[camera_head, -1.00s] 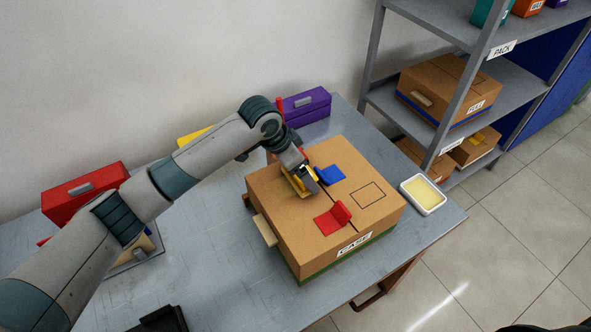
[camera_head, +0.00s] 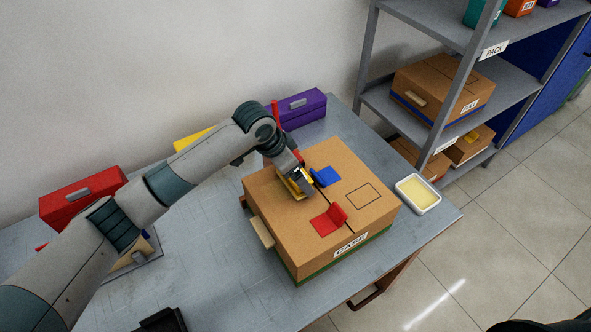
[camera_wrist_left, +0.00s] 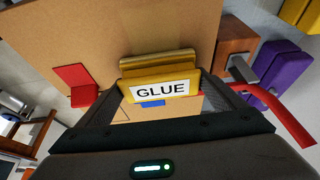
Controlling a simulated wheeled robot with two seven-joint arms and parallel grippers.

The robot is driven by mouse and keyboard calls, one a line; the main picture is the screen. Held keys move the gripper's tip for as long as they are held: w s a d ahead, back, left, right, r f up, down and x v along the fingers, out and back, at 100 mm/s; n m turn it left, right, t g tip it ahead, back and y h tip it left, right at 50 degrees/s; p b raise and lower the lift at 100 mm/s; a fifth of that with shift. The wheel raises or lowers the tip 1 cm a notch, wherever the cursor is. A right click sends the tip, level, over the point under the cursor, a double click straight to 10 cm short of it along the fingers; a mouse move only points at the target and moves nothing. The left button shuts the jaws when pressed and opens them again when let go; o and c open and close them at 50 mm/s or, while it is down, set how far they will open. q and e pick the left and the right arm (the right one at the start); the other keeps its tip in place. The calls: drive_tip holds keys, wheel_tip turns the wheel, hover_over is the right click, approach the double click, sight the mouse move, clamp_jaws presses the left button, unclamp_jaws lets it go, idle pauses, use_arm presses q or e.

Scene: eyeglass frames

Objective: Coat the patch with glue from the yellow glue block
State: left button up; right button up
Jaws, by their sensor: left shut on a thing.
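My left gripper (camera_head: 297,184) is shut on a yellow block labelled GLUE (camera_wrist_left: 160,91), over the left back part of the cardboard case's top. In the wrist view a tan-yellow slab (camera_wrist_left: 158,62) shows just beyond the label; whether the block touches the case top is unclear. The case (camera_head: 275,200) stands on the table. Its top carries a black square outline (camera_head: 364,196), a red piece with a raised flap (camera_head: 328,221) and a blue piece (camera_head: 326,177). Which of these is the patch is unclear.
A white dish with pale yellow filling (camera_head: 418,194) lies right of the case. Red (camera_head: 84,198), yellow (camera_head: 193,137) and purple (camera_head: 302,109) boxes stand along the wall. A shelf with boxes (camera_head: 444,87) stands at the right.

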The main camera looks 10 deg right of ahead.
sight(288, 181)
use_arm(q)
drive_tip(key=shift+s+a+r+p, duration=0.1)
drive_tip(key=shift+s+a+p, duration=0.1)
drive_tip(key=shift+a+p, duration=0.3)
drive_tip(key=shift+s+a+r+p, duration=0.1)
drive_tip(key=shift+s+a+p, duration=0.1)
drive_tip(key=shift+a+p, duration=0.25)
drive_tip(key=shift+s+a+f, duration=0.15)
drive_tip(key=shift+a+f, duration=0.05)
drive_tip(key=shift+a, duration=0.25)
drive_tip(key=shift+s+a+r+p, duration=0.1)
drive_tip(key=shift+s+a+p, duration=0.1)
drive_tip(key=shift+a+p, duration=0.3)
drive_tip(key=shift+s+a+p, duration=0.2)
drive_tip(key=shift+a+p, duration=0.2)
drive_tip(key=shift+p, duration=0.2)
drive_tip(key=shift+s+a+p, duration=0.2)
drive_tip(key=shift+a+p, duration=0.15)
drive_tip(key=shift+a, duration=0.2)
drive_tip(key=shift+s+a, duration=0.1)
drive_tip(key=shift+f, duration=0.2)
drive_tip(key=shift+a, duration=0.1)
